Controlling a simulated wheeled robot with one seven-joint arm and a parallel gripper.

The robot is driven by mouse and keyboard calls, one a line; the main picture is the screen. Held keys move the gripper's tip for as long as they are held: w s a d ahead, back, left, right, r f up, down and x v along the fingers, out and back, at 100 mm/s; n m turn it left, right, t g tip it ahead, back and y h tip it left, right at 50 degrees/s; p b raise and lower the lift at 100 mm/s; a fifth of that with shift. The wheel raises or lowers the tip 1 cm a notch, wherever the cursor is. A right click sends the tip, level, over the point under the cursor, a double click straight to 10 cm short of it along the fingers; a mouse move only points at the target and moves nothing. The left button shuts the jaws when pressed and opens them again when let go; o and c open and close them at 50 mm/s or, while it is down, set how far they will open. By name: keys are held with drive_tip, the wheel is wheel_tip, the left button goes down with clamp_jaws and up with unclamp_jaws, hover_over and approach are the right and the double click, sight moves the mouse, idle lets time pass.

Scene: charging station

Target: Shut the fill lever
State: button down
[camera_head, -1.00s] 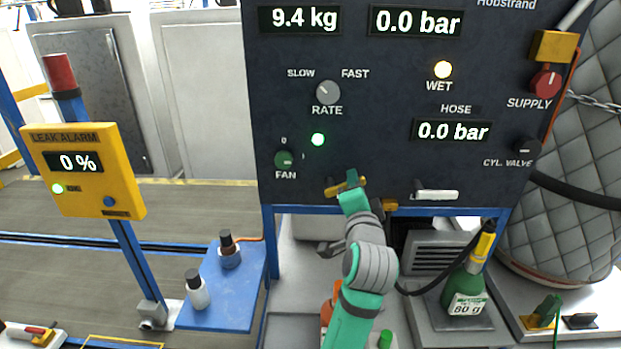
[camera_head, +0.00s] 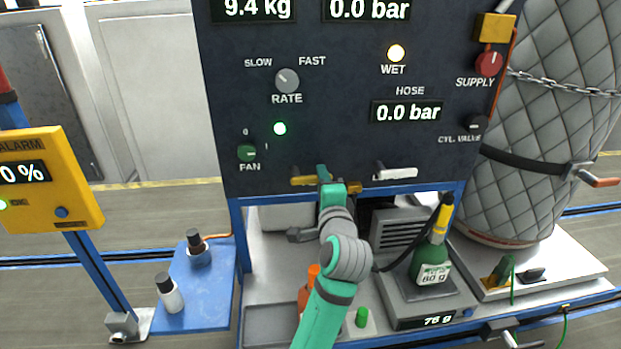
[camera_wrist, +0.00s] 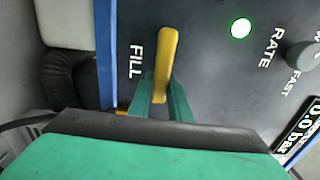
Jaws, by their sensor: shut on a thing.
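The fill lever is a yellow bar on the dark panel. In the head view its left part (camera_head: 302,181) shows beside my gripper (camera_head: 323,182), low on the panel, lying about level. In the wrist view the lever (camera_wrist: 166,60) runs up from between my green fingers, next to the word FILL. My gripper (camera_wrist: 162,104) is shut on the lever, one finger on each side. The fingers and palm hide the lever's lower end in the wrist view.
A white handle (camera_head: 396,174) sits right of my gripper on the panel (camera_head: 345,110). Below stand a green bottle (camera_head: 432,262) with a yellow top and an orange bottle (camera_head: 306,288). A leak alarm (camera_head: 60,190) stands left. A quilted tank (camera_head: 530,130) stands right.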

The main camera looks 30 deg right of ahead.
drive_tip(key=shift+f, duration=0.15)
drive_tip(key=c, duration=1.6)
unclamp_jaws()
drive_tip(key=shift+c, duration=0.2)
drive_tip(key=v, duration=1.1)
drive_tip(key=shift+w, duration=0.2)
